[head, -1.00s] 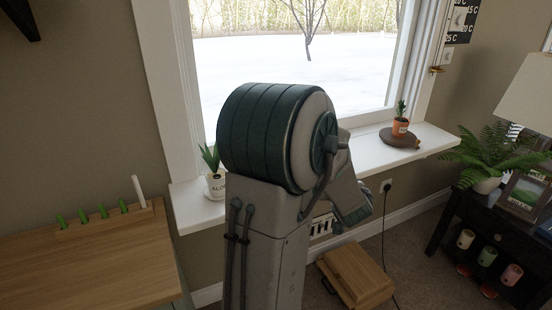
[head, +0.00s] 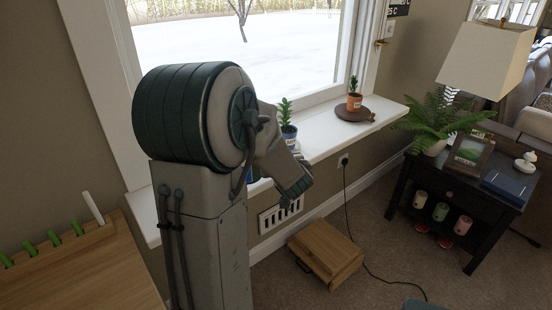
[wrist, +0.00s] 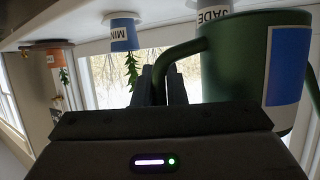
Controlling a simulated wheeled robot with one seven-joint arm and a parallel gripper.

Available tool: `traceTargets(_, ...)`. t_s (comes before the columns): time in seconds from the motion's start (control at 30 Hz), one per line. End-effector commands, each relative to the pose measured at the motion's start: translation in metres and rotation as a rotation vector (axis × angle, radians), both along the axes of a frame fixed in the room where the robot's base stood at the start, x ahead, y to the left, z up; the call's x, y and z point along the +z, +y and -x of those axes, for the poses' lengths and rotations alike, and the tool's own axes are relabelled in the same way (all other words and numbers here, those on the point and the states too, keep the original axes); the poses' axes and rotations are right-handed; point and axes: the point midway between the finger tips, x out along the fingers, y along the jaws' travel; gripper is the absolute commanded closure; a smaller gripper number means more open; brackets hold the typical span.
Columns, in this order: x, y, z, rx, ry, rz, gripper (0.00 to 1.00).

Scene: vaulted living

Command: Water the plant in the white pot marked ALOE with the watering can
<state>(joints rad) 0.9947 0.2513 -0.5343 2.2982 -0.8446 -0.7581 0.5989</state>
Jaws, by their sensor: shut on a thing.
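A dark green watering can (wrist: 225,70) with a blue panel fills the right of the wrist view. My gripper (wrist: 160,85) is shut on its curved handle (wrist: 180,52). The head view does not show my gripper clearly, as my arm blocks it.
On the white windowsill (head: 325,137) stand a blue pot (head: 288,132) and an orange pot (head: 354,102) on a brown round base. A wooden table (head: 80,270) is at left. A wooden case (head: 325,250) lies on the floor. A dark side table (head: 455,190) is at right.

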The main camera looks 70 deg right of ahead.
Motion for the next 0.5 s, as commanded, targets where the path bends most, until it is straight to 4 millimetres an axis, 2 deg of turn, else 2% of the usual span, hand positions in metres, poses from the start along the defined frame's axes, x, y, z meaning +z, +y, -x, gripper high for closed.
traceTargets(0.5,-0.004,0.008,-0.016,-0.001,0.094,0.043,1.00)
